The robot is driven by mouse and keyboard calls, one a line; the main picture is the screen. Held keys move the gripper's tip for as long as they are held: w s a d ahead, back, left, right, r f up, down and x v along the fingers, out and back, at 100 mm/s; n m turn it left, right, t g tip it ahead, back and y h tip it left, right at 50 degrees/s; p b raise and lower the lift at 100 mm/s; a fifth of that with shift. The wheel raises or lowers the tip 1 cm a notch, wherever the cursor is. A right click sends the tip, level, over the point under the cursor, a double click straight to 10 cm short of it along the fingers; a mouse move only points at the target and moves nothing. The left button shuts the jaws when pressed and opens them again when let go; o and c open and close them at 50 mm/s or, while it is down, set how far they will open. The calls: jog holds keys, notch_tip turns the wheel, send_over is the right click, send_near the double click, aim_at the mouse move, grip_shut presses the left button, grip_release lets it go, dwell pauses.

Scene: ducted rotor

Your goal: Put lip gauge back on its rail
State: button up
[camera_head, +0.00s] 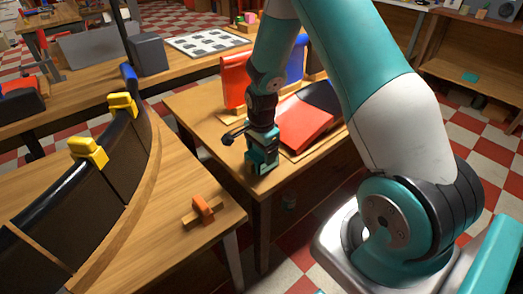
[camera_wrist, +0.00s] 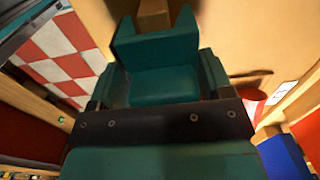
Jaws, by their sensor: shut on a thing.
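My gripper (camera_head: 262,152) points down close above the near corner of the middle wooden table. In the wrist view a teal block with two upright prongs (camera_wrist: 157,50) sits between the gripper's side pieces; it is likely the lip gauge. Its teal matches my gripper, so the border between them is hard to see. A brown wooden patch shows past the notch between the prongs. An orange piece (camera_head: 203,208) sits across a short wooden strip (camera_head: 190,218) on the left bench. I cannot tell which part is the gauge's rail.
The curved duct section (camera_head: 125,160) with a black lip and two yellow clips (camera_head: 88,151) (camera_head: 122,104) stands on the left bench. A red sloped panel (camera_head: 300,125) lies right of my gripper; an upright red panel (camera_head: 234,80) stands behind. A gap separates the benches.

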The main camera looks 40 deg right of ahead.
jog(key=shift+f, duration=0.25)
jog(key=o, duration=1.1)
notch_tip(320, 180, up, 17)
jog(key=shift+r, duration=0.2)
jog(key=s+a+r+n+y+p, duration=0.1)
jog(key=s+a+r+n, duration=0.3)
jog(key=a+n, duration=0.15)
jog(key=s+a+r+n+y, duration=0.1)
jog(key=s+a+r+n, duration=0.2)
jog(key=a+n, duration=0.3)
jog(key=s+a+r+n+y, duration=0.1)
jog(key=s+a+r+n, duration=0.1)
jog(key=s+a+n, duration=0.3)
jog(key=s+a+r+n+y+p, duration=0.1)
jog(key=s+a+r+n, duration=0.1)
jog(key=s+a+n, duration=0.3)
jog(key=s+n, duration=0.3)
jog(key=s, duration=0.2)
jog(key=shift+s+a+r, duration=0.15)
jog(key=shift+a+r, duration=0.05)
jog(key=shift+a, duration=0.05)
